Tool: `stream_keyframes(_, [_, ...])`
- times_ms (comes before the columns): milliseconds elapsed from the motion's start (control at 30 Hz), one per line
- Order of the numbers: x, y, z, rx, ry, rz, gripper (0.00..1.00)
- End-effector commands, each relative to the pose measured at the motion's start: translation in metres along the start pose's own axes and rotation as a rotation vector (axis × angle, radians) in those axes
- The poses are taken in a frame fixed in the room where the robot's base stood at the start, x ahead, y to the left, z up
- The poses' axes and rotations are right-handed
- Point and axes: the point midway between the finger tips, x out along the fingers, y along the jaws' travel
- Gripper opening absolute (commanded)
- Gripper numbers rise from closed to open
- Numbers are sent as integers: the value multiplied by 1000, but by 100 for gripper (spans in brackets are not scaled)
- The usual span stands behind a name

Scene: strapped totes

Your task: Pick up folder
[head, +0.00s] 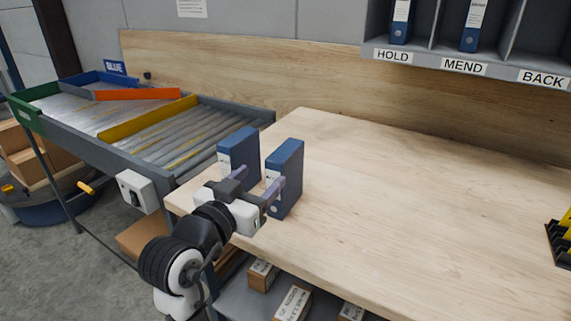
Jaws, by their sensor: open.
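Two blue folders stand upright, side by side with a gap between them, at the left end of the wooden table (400,215). The left folder (240,146) is partly covered by my gripper. The right folder (288,168) shows its blue side and part of its pale spine label. My gripper (258,178) is open, with its fingers spread in front of the two folders. One finger overlaps the lower left folder and the other overlaps the right folder's spine. I cannot tell whether either finger touches a folder.
A shelf labelled HOLD, MEND and BACK (543,78) hangs at upper right, with blue folders in the HOLD and MEND slots. A roller conveyor (150,130) adjoins the table on the left. A black and yellow object (558,240) stands at the right edge. The table's middle is clear.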

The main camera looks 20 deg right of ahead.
Motion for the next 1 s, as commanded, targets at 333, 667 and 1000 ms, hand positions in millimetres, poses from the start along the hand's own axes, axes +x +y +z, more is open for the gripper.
stream_keyframes(333, [41, 1, 0, 0, -1, 0, 62])
stream_keyframes(667, [77, 4, -6, 1, -2, 2, 62])
stream_keyframes(1000, [96, 2, -3, 1, -1, -2, 62])
